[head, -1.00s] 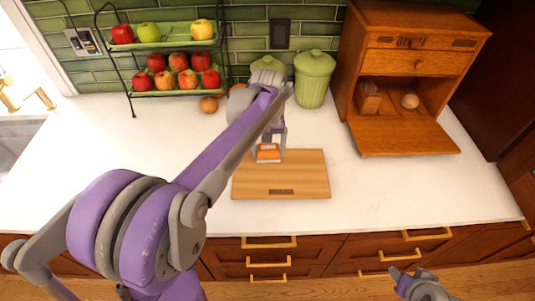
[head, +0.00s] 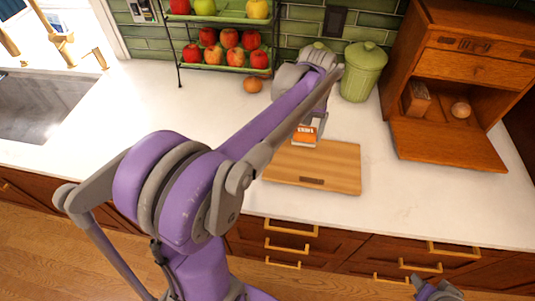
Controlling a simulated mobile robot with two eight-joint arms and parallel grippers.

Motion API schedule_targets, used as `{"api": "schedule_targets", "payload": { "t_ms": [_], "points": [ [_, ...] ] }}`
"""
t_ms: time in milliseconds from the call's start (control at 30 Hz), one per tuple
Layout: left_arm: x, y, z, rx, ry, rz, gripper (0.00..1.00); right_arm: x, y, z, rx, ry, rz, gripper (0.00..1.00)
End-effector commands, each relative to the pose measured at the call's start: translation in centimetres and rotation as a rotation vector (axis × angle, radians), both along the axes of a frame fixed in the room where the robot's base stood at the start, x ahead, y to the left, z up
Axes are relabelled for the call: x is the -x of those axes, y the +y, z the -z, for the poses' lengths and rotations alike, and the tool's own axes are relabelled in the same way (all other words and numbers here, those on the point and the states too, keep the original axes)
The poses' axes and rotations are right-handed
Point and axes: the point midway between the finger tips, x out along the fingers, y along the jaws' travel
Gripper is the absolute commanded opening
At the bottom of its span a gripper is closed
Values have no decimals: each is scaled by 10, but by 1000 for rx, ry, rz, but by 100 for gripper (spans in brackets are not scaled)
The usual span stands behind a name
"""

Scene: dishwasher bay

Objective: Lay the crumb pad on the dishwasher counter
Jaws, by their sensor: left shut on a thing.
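A small orange pad with a white label (head: 305,137), which I take to be the crumb pad, is between the fingers of my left gripper (head: 309,128). The gripper points down and is shut on it. The pad appears over or at the back edge of the wooden cutting board (head: 335,178); whether it touches the board I cannot tell. The white counter (head: 215,110) runs under the board. No dishwasher can be made out. My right gripper (head: 428,287) is at the bottom right, below the counter front, and its fingers are too small to read.
A sink (head: 40,105) with brass taps is at the left. A fruit rack (head: 225,65), an onion (head: 253,85) and a green canister (head: 362,72) stand at the back. A wooden bread box (head: 465,60) with its door down is at the right. Counter left of the board is clear.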

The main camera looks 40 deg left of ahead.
Motion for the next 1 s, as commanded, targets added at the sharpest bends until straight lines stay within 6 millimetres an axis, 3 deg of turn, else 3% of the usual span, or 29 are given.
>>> {"api": "schedule_targets", "payload": {
  "t_ms": [300, 500, 633, 800, 1000],
  "points": [
    [67, 96, 14, 5, 12, -2, 34, 23, 0, 41, 0, 45, 0, 50],
    [104, 139, 12, 0, 4, 12, 34, 30, 0, 56, 0, 58, 0, 50],
    [113, 148, 18, 0, 1, 17, 34, 31, 0, 59, 0, 60, 0, 50],
    [113, 149, 48, 0, 0, 20, 34, 32, 0, 60, 0, 61, 0, 50],
    [113, 148, 69, 0, 0, 20, 34, 32, 0, 61, 0, 62, 0, 50]
  ]
}}
